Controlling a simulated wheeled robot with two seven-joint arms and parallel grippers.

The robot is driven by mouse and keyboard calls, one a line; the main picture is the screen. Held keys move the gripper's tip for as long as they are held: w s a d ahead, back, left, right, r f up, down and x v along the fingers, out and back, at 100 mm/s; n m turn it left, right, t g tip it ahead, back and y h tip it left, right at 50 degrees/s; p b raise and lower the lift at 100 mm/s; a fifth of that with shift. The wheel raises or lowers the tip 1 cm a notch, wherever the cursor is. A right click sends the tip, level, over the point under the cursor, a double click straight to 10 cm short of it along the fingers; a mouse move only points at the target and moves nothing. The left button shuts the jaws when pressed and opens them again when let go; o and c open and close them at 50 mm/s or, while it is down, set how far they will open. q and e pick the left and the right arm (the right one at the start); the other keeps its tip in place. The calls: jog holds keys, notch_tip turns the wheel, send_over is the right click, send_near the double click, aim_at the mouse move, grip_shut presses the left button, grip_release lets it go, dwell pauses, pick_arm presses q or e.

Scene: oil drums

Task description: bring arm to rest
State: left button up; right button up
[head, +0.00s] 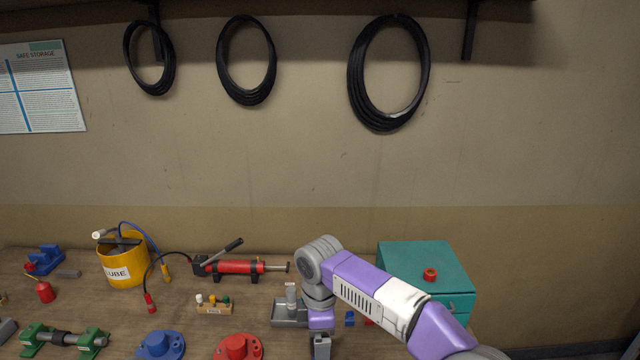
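My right arm comes in from the lower right, over the workbench (190,310). Its purple and white links bend down at a grey elbow or wrist joint. My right gripper (321,347) points down at the bottom edge of the head view, and its fingertips are cut off or too small to tell open from shut. I see nothing clearly held in it. My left gripper and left arm are not in view.
A teal box (425,258) with a red ring (430,274) on top stands behind my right arm. A grey tray (287,316) lies beside the gripper. A yellow lube bucket (123,268), a red hand pump (235,267), and red (238,347) and blue (160,345) flanged parts are left.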

jog(key=s+f+m+g+y, duration=0.1)
jog(key=s+f+m+y, duration=0.2)
jog(key=f, duration=0.9)
jog(key=s+f+m+g+y, duration=0.1)
jog(key=s+f+m, duration=0.3)
jog(key=f, duration=0.8)
jog(key=s+d+f+m+t+b, duration=0.1)
jog(key=s+d+f+m, duration=0.4)
jog(key=s+f+m, duration=0.3)
jog(key=s+d+f+m+t, duration=0.1)
jog(key=s+d+f+m, duration=0.4)
jog(key=s+f+m, duration=0.3)
pick_arm(q)
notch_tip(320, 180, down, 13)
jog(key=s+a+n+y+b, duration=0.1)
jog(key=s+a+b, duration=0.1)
jog(key=b, duration=0.8)
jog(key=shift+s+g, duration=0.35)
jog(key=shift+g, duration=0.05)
pick_arm(e)
notch_tip(320, 180, down, 9)
jog(key=n, duration=0.1)
jog(key=shift+a+t, duration=0.15)
jog(key=shift+t, duration=0.15)
